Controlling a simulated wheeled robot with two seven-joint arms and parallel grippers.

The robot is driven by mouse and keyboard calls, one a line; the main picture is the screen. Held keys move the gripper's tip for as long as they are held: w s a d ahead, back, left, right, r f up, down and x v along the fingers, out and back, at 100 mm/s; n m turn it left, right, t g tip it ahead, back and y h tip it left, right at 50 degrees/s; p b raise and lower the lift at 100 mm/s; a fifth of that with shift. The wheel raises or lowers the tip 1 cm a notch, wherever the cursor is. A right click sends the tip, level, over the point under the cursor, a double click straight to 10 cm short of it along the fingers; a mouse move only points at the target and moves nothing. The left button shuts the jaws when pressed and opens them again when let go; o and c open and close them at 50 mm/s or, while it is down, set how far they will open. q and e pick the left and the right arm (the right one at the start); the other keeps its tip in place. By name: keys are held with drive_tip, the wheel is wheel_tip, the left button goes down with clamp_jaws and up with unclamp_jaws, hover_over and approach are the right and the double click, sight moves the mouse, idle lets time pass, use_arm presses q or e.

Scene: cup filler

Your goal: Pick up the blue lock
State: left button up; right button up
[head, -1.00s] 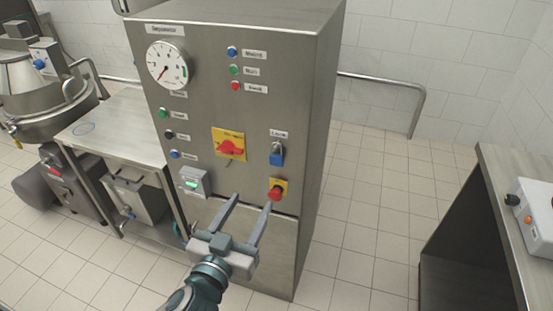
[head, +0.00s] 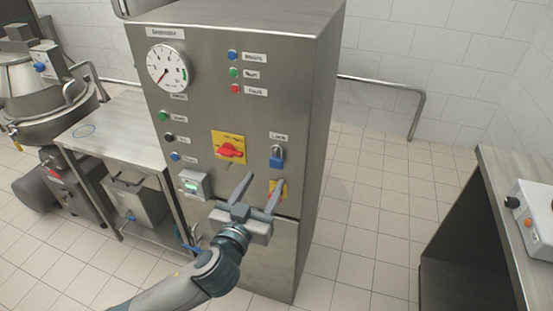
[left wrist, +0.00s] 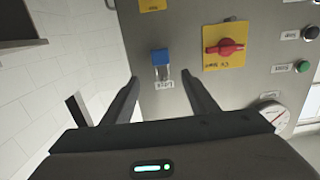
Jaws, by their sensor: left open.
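The blue lock (head: 276,160) hangs by its metal shackle on the front panel of the steel cabinet (head: 270,235), under a small label. In the left wrist view the blue lock (left wrist: 160,57) appears upside down, beyond and between the fingertips. My left gripper (head: 262,183) is open and empty, in front of the panel and below the lock in the head view. Its fingers point toward the panel, and they also show in the left wrist view (left wrist: 162,82). One finger partly covers the yellow plate with the red button. My right gripper is not in view.
A red rotary switch on a yellow plate (head: 229,148) sits left of the lock. A grey box with a green display (head: 194,184) is lower left. A steel table (head: 115,130) stands left, a dark counter (head: 500,190) right. Tiled floor between is clear.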

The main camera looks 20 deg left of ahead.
sight(275, 161)
use_arm(q)
drive_tip(key=shift+w+f+p, duration=0.1)
drive_tip(key=shift+w+p, duration=0.25)
drive_tip(key=shift+w, duration=1.45)
drive_tip(key=w+p, duration=0.2)
drive_tip(key=w, duration=0.2)
drive_tip(key=shift+w+f, duration=0.15)
drive_tip(key=shift+w, duration=0.1)
drive_tip(key=shift+w+f+p, duration=0.15)
drive_tip(key=shift+w+p, duration=0.2)
drive_tip(key=c, duration=1.2)
